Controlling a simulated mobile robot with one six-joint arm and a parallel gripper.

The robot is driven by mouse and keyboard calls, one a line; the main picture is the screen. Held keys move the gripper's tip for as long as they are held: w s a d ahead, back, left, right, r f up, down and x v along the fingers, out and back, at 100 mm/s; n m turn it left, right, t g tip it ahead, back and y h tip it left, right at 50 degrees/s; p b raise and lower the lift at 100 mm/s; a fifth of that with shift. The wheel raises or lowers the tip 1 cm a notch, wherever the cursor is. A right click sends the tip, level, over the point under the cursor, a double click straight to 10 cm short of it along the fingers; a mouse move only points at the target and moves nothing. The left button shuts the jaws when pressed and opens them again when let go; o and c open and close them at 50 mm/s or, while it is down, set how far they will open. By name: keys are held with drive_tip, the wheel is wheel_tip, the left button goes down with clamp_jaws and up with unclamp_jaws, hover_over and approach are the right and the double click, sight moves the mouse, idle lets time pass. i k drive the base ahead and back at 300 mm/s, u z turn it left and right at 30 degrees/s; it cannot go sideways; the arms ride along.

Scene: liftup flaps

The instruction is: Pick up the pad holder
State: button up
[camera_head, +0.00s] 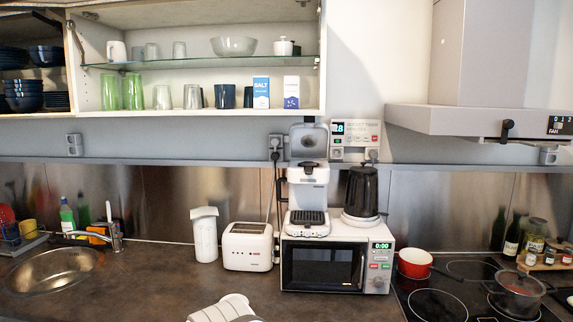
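A white coffee pad machine (308,195) stands on top of the microwave, with its grey lid (308,141) raised. A small dark piece sits at the top of its white body below the lid; it may be the pad holder (309,166), but it is too small to be sure. A dark drip grate shows at the machine's base. A white ridged part at the bottom edge of the picture looks like part of my arm. No gripper fingers show.
The microwave (336,267) stands on the dark counter (150,290). A black kettle (360,190) is right of the machine. Above is an open cabinet (205,113); a red pot (414,263) is on the stove.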

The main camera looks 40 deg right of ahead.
sight(308, 170)
drive_tip(key=z, duration=0.7)
drive_tip(key=i, duration=0.95)
drive_tip(key=z, duration=0.65)
drive_tip(key=k, duration=0.85)
drive_tip(key=z, duration=0.15)
drive_tip(key=i, duration=0.85)
drive_tip(key=u, duration=0.1)
